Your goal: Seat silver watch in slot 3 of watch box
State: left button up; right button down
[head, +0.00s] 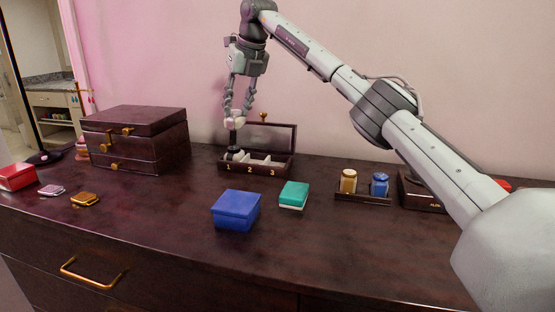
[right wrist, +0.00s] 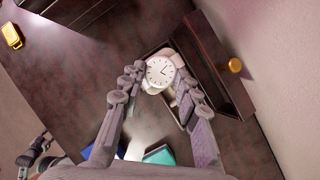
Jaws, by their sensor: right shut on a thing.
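The dark wooden watch box (head: 223,168) stands open at the back of the dresser, with 1, 2 and 3 marked along its front from left to right. Pale cushioning shows inside it. My right gripper (head: 237,119) points down above the box's left end, near slot 1. It is shut on the silver watch, whose round white face (right wrist: 160,71) shows between the fingers in the right wrist view. In the head view the watch is small and partly hidden by the fingers, and I cannot tell whether it touches the box.
The box's raised lid (head: 270,136) with a brass knob (right wrist: 235,65) stands close behind the gripper. A large jewellery chest (head: 138,138) is to the left. A blue box (head: 236,210) and a teal box (head: 294,195) sit in front. Small jars (head: 348,181) stand right.

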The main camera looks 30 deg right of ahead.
pick_arm(q)
jog(key=shift+w+r+b, duration=0.2)
jog(key=shift+r+b, duration=0.25)
jog(key=shift+r, duration=0.85)
pick_arm(e)
jog(key=shift+s+d+f, duration=1.3)
jog(key=shift+f, duration=0.45)
jog(key=shift+s+d+f, duration=1.25)
jog(key=shift+d+f, duration=0.05)
jog(key=shift+f, duration=0.45)
jog(key=shift+s+d+f, duration=1.3)
jog(key=shift+f, duration=0.45)
jog(key=shift+f, duration=0.2)
pick_arm(q)
jog(key=shift+s, duration=0.15)
pick_arm(e)
jog(key=c, duration=1.1)
grip_release()
jog(key=shift+r, duration=0.1)
